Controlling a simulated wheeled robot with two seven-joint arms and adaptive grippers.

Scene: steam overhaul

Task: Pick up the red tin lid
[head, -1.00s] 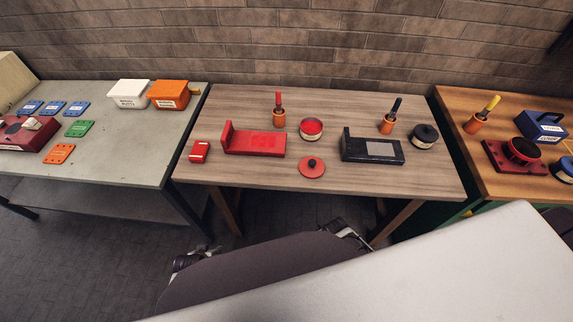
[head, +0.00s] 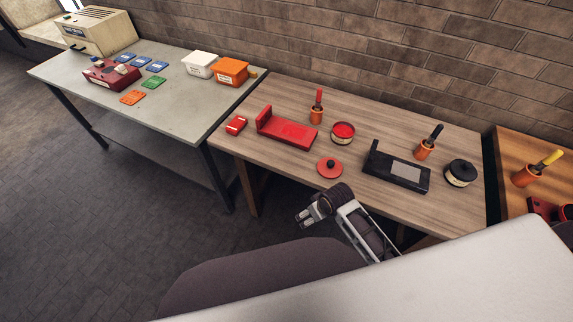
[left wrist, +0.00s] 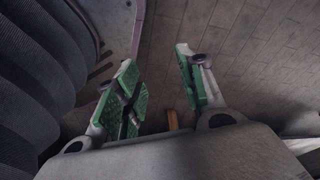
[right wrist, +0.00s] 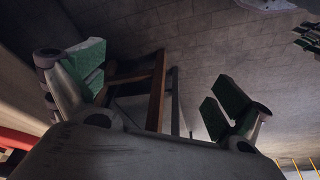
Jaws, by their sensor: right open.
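The red tin lid (head: 330,168), a flat disc with a dark knob, lies on the front part of the wooden table. The red tin (head: 343,132) stands behind it, its top showing red. My right gripper (head: 303,218) hangs in front of the table's front edge, below and to the left of the lid and apart from it. In the right wrist view my right gripper (right wrist: 155,77) is open and empty, its green-padded fingers wide apart. In the left wrist view my left gripper (left wrist: 157,75) is also open and empty. Neither wrist view shows the lid.
On the wooden table (head: 235,148) are a red stand (head: 288,130), a small red box (head: 236,125), a brush in an orange holder (head: 316,113), a black stand (head: 396,170) and a black-lidded tin (head: 460,173). A grey table (head: 180,112) stands left.

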